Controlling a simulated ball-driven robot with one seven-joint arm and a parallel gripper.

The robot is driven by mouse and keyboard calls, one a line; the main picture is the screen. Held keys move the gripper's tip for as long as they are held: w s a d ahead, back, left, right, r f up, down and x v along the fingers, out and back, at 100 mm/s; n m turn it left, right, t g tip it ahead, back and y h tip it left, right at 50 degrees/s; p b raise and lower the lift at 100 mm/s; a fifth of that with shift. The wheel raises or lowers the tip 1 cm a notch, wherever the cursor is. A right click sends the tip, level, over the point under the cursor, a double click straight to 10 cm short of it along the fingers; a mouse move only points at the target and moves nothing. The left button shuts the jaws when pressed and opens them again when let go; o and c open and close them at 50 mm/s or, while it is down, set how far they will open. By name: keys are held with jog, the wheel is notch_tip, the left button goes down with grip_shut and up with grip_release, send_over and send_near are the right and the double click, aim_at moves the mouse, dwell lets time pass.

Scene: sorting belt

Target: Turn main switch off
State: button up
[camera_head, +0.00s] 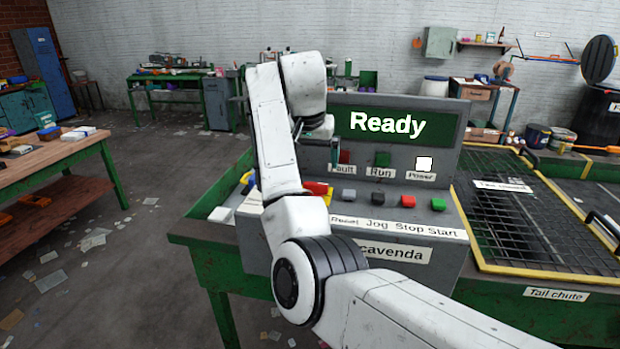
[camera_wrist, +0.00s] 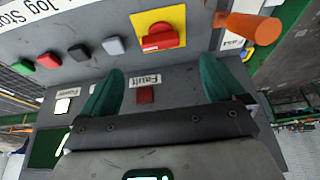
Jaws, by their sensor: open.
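The main switch (camera_wrist: 162,38) is a red rotary knob on a yellow plate on the console's sloped panel. It also shows in the head view (camera_head: 318,190), partly hidden by my arm. In the wrist view its red grip lies roughly crosswise. My gripper (camera_wrist: 161,75) is open and empty, with its two green fingers apart. The switch lies ahead of the gap between the fingertips, and I see no contact. In the head view my gripper (camera_head: 322,135) is above the panel, in front of the console's upright face.
The console display (camera_head: 388,124) reads "Ready", and the Power lamp (camera_head: 424,164) is white. Grey, black, red and green buttons (camera_head: 408,201) sit right of the switch. An orange handle (camera_wrist: 252,28) stands beside the switch. A yellow-framed mesh guard (camera_head: 535,215) is at right.

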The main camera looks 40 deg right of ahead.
aim_at(316, 184)
jog(key=p+x, duration=0.1)
jog(key=x, duration=0.8)
jog(key=shift+f, duration=0.3)
jog(key=shift+c, duration=0.4)
jog(key=c, duration=1)
jog(key=shift+o, duration=0.2)
jog(key=shift+p, duration=0.3)
